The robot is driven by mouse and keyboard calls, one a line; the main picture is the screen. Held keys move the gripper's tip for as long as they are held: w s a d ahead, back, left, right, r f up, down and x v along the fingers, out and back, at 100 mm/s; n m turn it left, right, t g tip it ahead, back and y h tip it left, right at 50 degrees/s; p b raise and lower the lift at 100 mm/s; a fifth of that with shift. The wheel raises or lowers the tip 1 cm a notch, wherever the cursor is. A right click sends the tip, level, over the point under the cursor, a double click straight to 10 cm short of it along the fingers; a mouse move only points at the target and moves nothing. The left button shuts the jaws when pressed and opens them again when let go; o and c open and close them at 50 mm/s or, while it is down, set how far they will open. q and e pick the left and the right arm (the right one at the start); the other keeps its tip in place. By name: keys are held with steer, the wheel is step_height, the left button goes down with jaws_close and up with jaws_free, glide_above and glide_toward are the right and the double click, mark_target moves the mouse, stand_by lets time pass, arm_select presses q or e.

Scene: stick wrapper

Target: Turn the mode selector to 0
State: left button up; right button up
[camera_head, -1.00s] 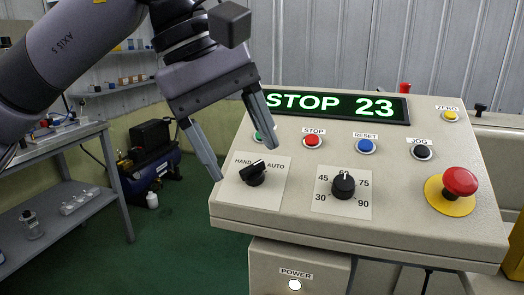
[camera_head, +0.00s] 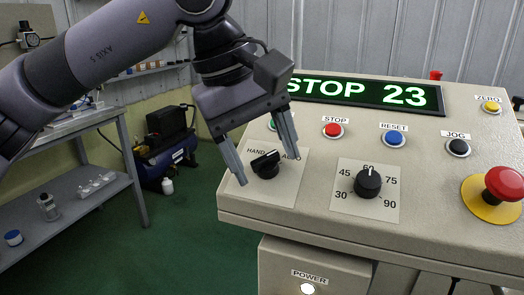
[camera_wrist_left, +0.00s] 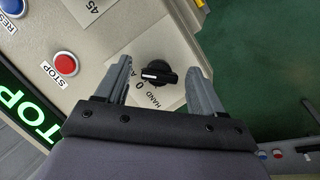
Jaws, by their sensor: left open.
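The mode selector (camera_head: 265,163) is a black knob on a light plate with HAND and AUTO labels, at the left of the sloped control panel. It also shows in the left wrist view (camera_wrist_left: 160,73), where its white mark points toward the partly hidden AUTO label and a 0 (camera_wrist_left: 140,86) sits between the labels. My left gripper (camera_head: 270,171) is open, with one finger on each side of the knob. In the left wrist view, gaps show between the knob and both fingers (camera_wrist_left: 160,66). My right gripper is not in view.
The panel (camera_head: 300,205) carries a dial (camera_head: 368,183), the STOP (camera_head: 333,130) and RESET (camera_head: 394,138) buttons and a red emergency button (camera_head: 503,183). A green display (camera_head: 365,92) reads STOP 23. A grey shelf bench (camera_head: 70,200) stands at the left.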

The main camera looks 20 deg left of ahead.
arm_select(q)
steer(key=shift+c, duration=0.3)
steer(key=c, duration=1)
steer(key=n+b, duration=0.1)
steer(key=n+t+b, duration=0.1)
steer(key=n+b, duration=0.1)
steer(key=shift+f+n+h, duration=0.2)
steer(key=shift+n+h, duration=0.1)
steer(key=shift+h, duration=0.1)
steer(key=shift+s+r+n+t+h+b, duration=0.15)
steer(key=shift+n+t+b, duration=0.3)
steer(key=shift+n+b, duration=0.6)
steer(key=shift+w+f+n+t+h+b, duration=0.15)
steer(key=shift+n+t+b, duration=0.35)
steer(key=shift+n, duration=0.95)
steer(key=shift+s+r, duration=0.1)
steer(key=shift+r, duration=0.05)
steer(key=o, duration=1.1)
steer(key=shift+c, duration=0.2)
